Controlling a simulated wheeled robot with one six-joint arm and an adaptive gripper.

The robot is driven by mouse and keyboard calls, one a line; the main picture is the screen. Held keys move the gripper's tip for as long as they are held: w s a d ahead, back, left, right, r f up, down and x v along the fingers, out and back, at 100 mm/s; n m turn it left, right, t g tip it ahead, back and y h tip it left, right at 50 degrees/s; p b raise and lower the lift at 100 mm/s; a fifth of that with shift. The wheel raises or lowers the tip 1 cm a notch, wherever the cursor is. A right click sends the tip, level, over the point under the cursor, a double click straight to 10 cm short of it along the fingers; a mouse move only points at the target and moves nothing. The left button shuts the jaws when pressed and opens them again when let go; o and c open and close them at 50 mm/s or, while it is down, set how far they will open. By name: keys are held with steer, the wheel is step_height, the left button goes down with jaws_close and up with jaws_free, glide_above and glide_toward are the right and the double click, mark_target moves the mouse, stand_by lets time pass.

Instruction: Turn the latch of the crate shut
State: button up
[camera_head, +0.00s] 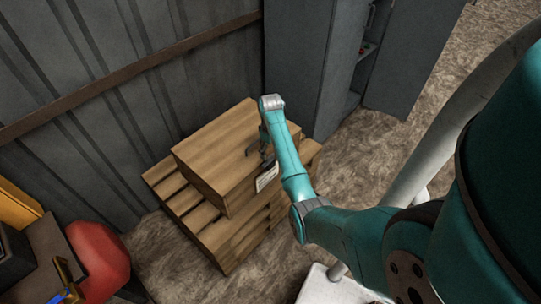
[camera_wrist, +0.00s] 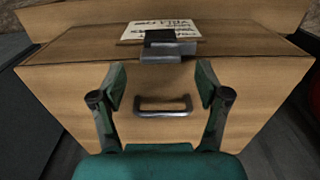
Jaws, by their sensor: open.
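The wooden crate (camera_head: 215,145) sits on stacked slatted wood in the head view, and its plank face fills much of the wrist view (camera_wrist: 60,90). The latch (camera_wrist: 167,46), a dark block above a grey metal plate, is at the crate's upper edge in the wrist view. I cannot tell its exact turn. A grey handle (camera_wrist: 163,112) is on the face below it. My gripper (camera_wrist: 162,78) is open and empty, its fingers left and right of the handle and below the latch. In the head view my gripper (camera_head: 257,150) is at the crate's right side, partly hidden by my arm.
A paper with writing (camera_wrist: 160,29) lies by the latch. The slatted wood (camera_head: 180,208) is under the crate. A dark grey cabinet (camera_head: 305,60) stands behind, beside a corrugated wall (camera_head: 110,110). A red rounded object (camera_head: 98,262) is at lower left. Bare floor lies to the right.

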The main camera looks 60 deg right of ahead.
mark_target(270, 156)
steer(key=shift+f, duration=1.7)
steer(key=c, duration=1.2)
steer(key=shift+o, duration=0.2)
